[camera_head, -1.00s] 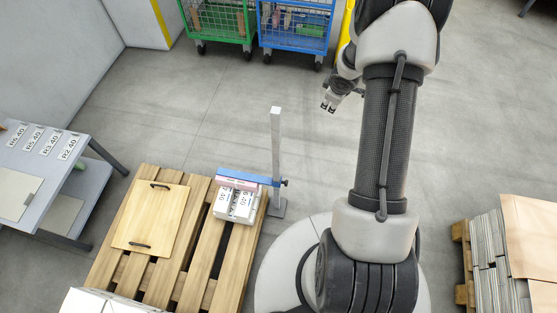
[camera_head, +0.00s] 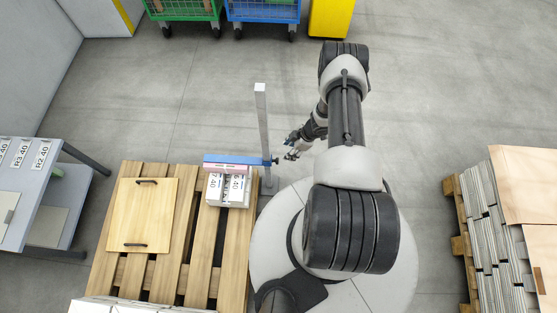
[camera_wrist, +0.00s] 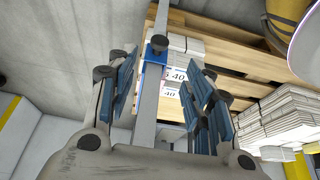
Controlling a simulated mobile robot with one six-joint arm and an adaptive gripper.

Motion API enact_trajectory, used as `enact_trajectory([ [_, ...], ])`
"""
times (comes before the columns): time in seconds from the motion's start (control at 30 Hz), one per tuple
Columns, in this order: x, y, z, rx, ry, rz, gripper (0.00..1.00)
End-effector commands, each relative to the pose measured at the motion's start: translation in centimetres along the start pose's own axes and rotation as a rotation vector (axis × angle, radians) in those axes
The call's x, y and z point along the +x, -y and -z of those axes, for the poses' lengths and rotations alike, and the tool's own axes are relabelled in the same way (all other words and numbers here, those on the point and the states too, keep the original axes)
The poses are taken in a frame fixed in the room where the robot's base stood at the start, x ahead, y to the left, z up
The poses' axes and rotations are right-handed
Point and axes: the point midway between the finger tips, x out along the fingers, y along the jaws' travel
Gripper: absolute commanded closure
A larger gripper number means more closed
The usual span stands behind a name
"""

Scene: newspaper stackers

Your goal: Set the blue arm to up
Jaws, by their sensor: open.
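The blue arm (camera_head: 238,160) reaches sideways from a grey upright post (camera_head: 261,110), over the edge of a newspaper stack (camera_head: 228,188) on a pallet. A dark knob (camera_head: 275,161) sits at its post end. My gripper (camera_head: 292,146) is just right of the post, open and empty. In the wrist view, my gripper (camera_wrist: 160,92) has its blue-padded fingers spread to either side of the post (camera_wrist: 146,105). The blue arm (camera_wrist: 154,57) and knob (camera_wrist: 159,43) show beyond the fingers, apart from them. Much of the blue arm is hidden in the wrist view.
The wooden pallet (camera_head: 187,243) also bears a board with two handles (camera_head: 142,215). A table with price cards (camera_head: 45,185) stands at left. Paper stacks (camera_head: 489,235) stand on a pallet at right. Green (camera_head: 184,9) and blue (camera_head: 262,10) carts stand at the back. Floor behind the post is clear.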

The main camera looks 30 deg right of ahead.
Motion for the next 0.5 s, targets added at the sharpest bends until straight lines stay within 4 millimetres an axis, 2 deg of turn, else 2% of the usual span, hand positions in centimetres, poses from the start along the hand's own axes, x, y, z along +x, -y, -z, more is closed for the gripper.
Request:
enact_trajectory([
  [0.03, 1.6, 0.1, -0.1, -0.001, 0.000, 0.002, 0.53],
  [0.2, 5.4, 0.1, -0.2, 0.000, 0.001, 0.001, 0.53],
  [0.5, 10.8, 0.0, -0.1, 0.000, 0.001, 0.000, 0.53],
])
